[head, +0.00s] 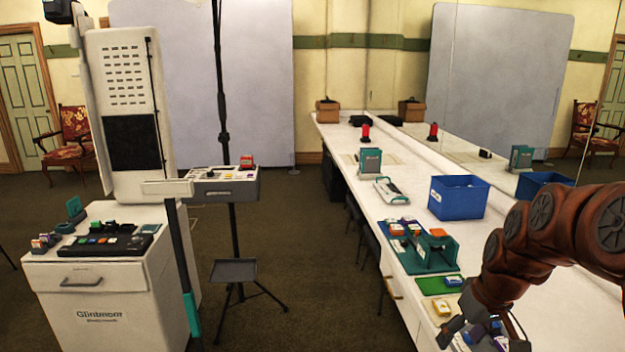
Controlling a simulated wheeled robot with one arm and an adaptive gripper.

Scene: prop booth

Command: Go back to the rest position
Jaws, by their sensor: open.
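My gripper (478,334) is at the lower right of the head view, at the end of my reddish-brown arm. It is open, and its dark fingers are over the near end of the long white counter (407,196). A small yellow and white block (442,307) lies just to the left of the gripper. Blue and purple pieces show around the fingers; I cannot tell whether they touch them. Part of the counter behind the arm is hidden.
A green mat (432,287), a teal tray (411,262) with several blocks and a blue bin (458,212) stand farther along the counter, beside a mirror. A white cabinet (75,275) and a tripod stand (235,272) are at left. Carpet floor (310,250) is clear between.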

